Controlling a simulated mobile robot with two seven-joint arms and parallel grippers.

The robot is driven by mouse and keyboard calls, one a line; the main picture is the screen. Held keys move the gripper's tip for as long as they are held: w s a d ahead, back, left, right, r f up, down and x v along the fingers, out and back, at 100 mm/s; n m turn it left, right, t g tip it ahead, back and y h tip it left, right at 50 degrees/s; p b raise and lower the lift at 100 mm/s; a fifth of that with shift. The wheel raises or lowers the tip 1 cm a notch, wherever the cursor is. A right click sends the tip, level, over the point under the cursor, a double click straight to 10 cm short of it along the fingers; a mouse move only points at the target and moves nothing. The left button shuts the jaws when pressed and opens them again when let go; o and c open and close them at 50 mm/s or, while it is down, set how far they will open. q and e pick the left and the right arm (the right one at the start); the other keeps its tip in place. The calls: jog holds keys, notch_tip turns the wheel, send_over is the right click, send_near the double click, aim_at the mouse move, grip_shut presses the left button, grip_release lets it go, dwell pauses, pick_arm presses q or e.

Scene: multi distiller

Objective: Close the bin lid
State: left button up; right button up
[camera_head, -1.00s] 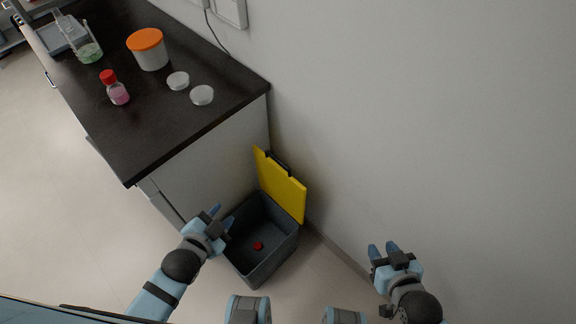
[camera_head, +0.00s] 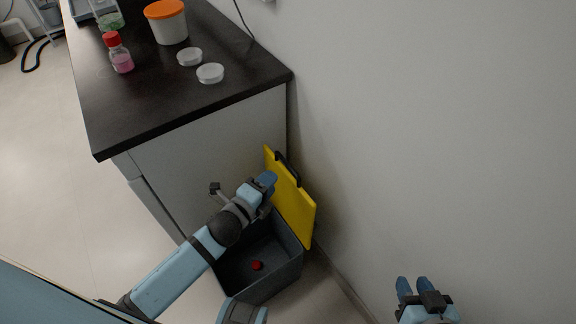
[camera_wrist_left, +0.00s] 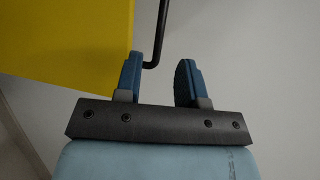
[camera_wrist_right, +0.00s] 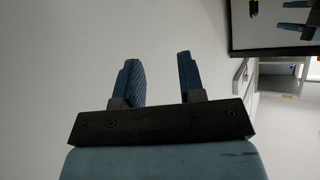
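The dark grey bin (camera_head: 285,275) stands on the floor between the counter and the wall, with a small red object (camera_head: 257,265) inside. My left gripper (camera_head: 266,183) is close to the lid's upper part. In the left wrist view its fingers (camera_wrist_left: 158,82) are apart, with the yellow lid at left and the black handle just ahead between the fingertips. I cannot tell whether they touch. My right gripper (camera_head: 413,285) is open and empty near the wall.
A black-topped counter (camera_head: 150,105) stands left of the bin. It holds an orange-lidded tub (camera_head: 168,25), a red-capped bottle (camera_head: 120,58) and two small dishes (camera_head: 210,73). The white wall (camera_head: 430,120) bounds the right side.

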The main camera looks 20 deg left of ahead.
aim_at(287, 164)
pick_arm(q)
jog(key=b+x, duration=0.1)
jog(key=x, duration=0.8)
grip_shut()
